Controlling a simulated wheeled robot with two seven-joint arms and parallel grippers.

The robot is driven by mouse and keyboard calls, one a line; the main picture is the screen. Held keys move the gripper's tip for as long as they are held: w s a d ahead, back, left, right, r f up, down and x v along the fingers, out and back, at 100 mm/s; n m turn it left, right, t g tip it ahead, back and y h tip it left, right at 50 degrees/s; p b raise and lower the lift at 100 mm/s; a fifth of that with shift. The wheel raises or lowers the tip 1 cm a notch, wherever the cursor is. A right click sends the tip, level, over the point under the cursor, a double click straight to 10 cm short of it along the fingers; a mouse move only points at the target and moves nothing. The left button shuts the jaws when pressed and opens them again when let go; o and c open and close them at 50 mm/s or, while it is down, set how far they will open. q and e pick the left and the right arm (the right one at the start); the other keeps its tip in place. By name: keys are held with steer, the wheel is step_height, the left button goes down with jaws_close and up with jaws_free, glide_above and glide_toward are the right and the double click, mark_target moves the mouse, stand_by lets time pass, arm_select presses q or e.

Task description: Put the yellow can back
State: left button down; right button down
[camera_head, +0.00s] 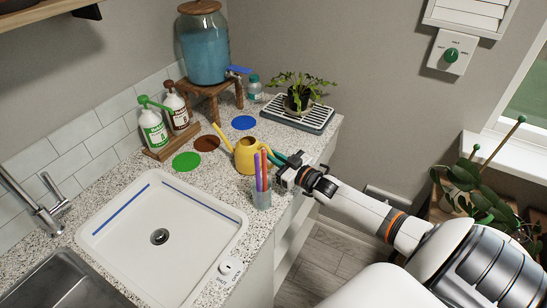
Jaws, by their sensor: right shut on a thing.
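The yellow watering can (246,157) is near the right edge of the speckled counter, its spout pointing up and left. A teal handle shows on its right side. My right gripper (284,168) is shut on that handle, reaching in from the right. I cannot tell whether the can's base touches the counter. Three round spots lie on the counter to its left and behind: a green one (186,161), a brown one (207,143) and a blue one (243,122). All three are bare. My left gripper is not in view.
A clear cup with coloured sticks (262,195) stands close in front of the can and gripper. A white sink (185,235) is at the front left.

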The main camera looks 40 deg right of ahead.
steer(key=shift+f, duration=0.2)
steer(key=c, duration=1.5)
jaws_free()
steer(key=s+d+b, duration=0.1)
steer(key=s+d, duration=0.1)
steer(key=s, duration=1)
steer(key=shift+d+f, duration=0.1)
steer(key=shift+f, duration=0.05)
